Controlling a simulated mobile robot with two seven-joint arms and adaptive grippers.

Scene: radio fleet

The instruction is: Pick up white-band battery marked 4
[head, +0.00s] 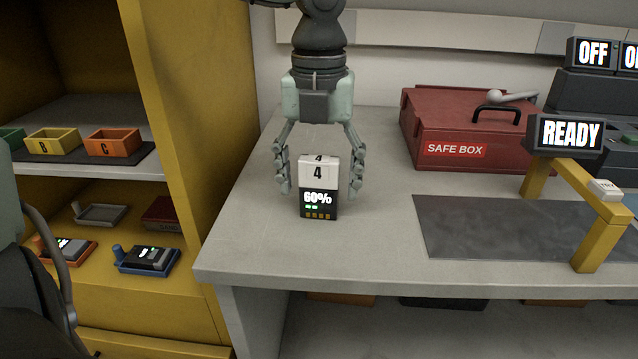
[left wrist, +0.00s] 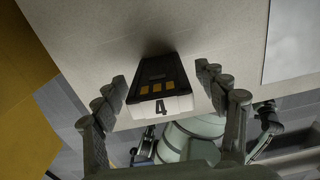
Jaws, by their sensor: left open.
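The white-band battery marked 4 (head: 318,188) stands upright on the grey counter near its front left part. It has a white top band with a black 4, a dark body and a screen reading 60%. My left gripper (head: 320,190) points down over it, open, with fingers on both sides and visible gaps between them and the battery. In the left wrist view the battery (left wrist: 158,88) is between the spread fingers (left wrist: 161,75), its white end with the 4 nearest the camera. I do not see my right gripper clearly.
A red safe box (head: 465,130) stands behind to the right. A dark mat (head: 480,235) and a yellow stand with a READY sign (head: 565,135) are at the right. A yellow shelf unit (head: 180,120) with bins stands left. The counter's front edge is close to the battery.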

